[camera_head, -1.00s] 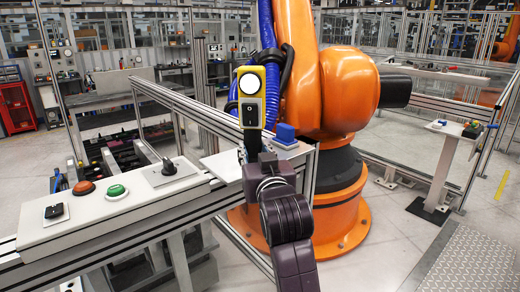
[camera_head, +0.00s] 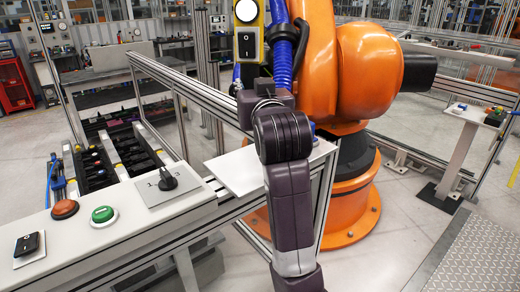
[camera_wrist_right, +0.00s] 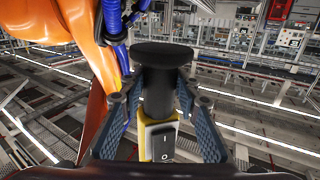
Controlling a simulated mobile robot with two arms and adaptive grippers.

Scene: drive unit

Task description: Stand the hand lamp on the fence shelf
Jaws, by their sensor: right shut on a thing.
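The hand lamp (camera_head: 247,45) has a yellow body, a round white lens and a black switch. It is upright at the top of the head view, its top edge close to the frame's edge. My right gripper (camera_head: 264,84) is shut on it from below and holds it in the air. In the right wrist view the lamp's black handle and disc (camera_wrist_right: 160,60) sit between the two fingers. The fence shelf (camera_head: 236,172) is a white plate on the fence rail, below and behind my right arm, which covers part of it. My left gripper is not in view.
A blue object (camera_head: 312,130) on the shelf's right side is mostly hidden by my arm. A large orange robot (camera_head: 355,75) with blue hoses stands close behind the lamp. A control panel with an orange button (camera_head: 65,208), a green button (camera_head: 104,215) and a black knob is at left.

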